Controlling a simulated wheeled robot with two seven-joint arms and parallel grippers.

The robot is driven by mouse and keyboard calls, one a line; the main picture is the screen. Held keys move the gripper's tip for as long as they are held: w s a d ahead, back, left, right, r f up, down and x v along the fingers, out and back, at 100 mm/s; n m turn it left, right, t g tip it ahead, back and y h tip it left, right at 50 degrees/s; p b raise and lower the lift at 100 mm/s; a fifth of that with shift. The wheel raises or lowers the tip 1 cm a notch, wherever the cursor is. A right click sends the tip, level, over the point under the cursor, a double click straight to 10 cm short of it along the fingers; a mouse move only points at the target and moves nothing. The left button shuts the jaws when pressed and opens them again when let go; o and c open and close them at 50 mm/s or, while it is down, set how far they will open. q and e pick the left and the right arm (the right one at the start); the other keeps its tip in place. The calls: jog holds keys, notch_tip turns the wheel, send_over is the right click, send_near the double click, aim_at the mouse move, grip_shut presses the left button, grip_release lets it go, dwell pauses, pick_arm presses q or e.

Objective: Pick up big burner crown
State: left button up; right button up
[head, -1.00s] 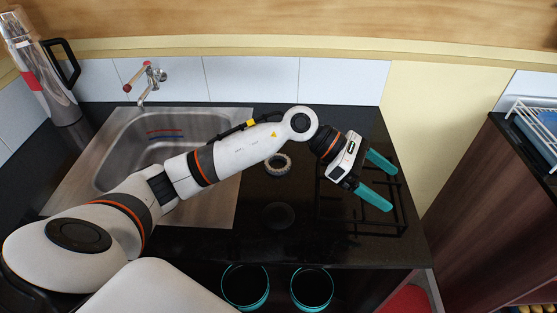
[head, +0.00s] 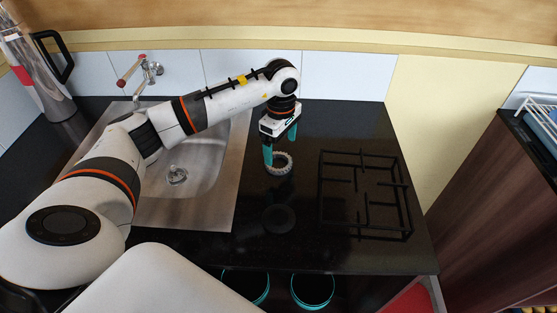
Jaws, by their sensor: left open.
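The big burner crown is a light-grey toothed ring (head: 279,164) lying on the black countertop, right of the sink. My left gripper (head: 280,146) points down at the ring's back part, with its teal fingers apart. One finger overlaps the ring's left back edge in the picture, and the other is behind and to the right. I cannot tell whether a finger touches the ring. My right gripper is not in view.
A black burner grate (head: 365,195) stands on the countertop to the right. A dark round burner disc (head: 278,218) lies in front of the ring. The steel sink (head: 195,200) with a tap (head: 150,72) is at left, and a tall steel flask (head: 40,70) stands at far left.

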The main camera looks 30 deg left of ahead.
aim_at(279, 165)
pick_arm(q)
jog(key=f, duration=0.1)
jog(key=f+p, duration=0.1)
jog(key=f, duration=0.1)
jog(key=f+p, duration=0.1)
jog(key=shift+a+f, duration=0.15)
jog(key=shift+a, duration=0.1)
jog(key=shift+f, duration=0.5)
jog(key=c, duration=1.1)
